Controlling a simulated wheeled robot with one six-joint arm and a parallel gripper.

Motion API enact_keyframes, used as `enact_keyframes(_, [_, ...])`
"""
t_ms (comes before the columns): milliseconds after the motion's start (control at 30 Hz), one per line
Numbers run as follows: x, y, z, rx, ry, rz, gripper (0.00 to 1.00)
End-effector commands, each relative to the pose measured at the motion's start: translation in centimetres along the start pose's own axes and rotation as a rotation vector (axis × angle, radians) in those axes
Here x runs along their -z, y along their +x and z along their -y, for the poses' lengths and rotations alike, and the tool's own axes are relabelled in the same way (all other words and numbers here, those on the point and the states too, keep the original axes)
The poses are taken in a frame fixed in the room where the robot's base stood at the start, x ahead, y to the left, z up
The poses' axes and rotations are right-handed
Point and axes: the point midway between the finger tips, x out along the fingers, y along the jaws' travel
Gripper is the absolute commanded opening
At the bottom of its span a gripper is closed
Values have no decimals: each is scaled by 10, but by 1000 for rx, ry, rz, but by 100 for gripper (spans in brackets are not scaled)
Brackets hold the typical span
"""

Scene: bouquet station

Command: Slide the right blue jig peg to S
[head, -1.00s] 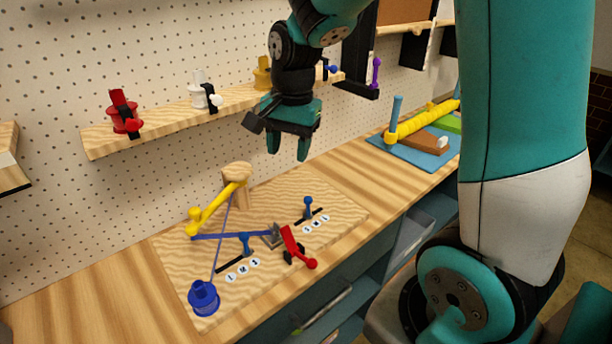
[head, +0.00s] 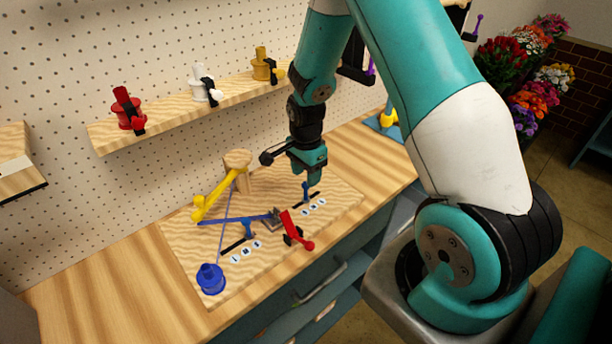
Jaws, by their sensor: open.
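The right blue jig peg (head: 306,189) stands upright in a short dark slot (head: 309,199) on the wooden jig board (head: 340,207). Small white round labels (head: 314,206) line the slot's front side; their letters are too small to read surely. The peg is near the middle of its slot. My gripper (head: 310,178) points down directly over this peg, open, with its fingertips close to the peg's top. I cannot tell whether the fingers are around the peg or just above it. The left blue jig peg (head: 248,229) stands in its own labelled slot.
A red-handled clamp (head: 297,230) stands between the slots. A yellow arm (head: 215,197) on a wooden post, a blue strip (head: 225,220) and a blue spool (head: 210,279) occupy the board's left. A shelf (head: 190,105) with several spools hangs behind.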

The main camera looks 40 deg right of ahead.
Motion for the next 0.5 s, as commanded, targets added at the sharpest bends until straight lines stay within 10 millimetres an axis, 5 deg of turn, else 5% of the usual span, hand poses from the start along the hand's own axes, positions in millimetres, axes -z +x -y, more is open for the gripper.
enact_keyframes(200, [0,22,0,0,-1,0,49])
enact_keyframes(500, [0,27,1,1,-1,0,49])
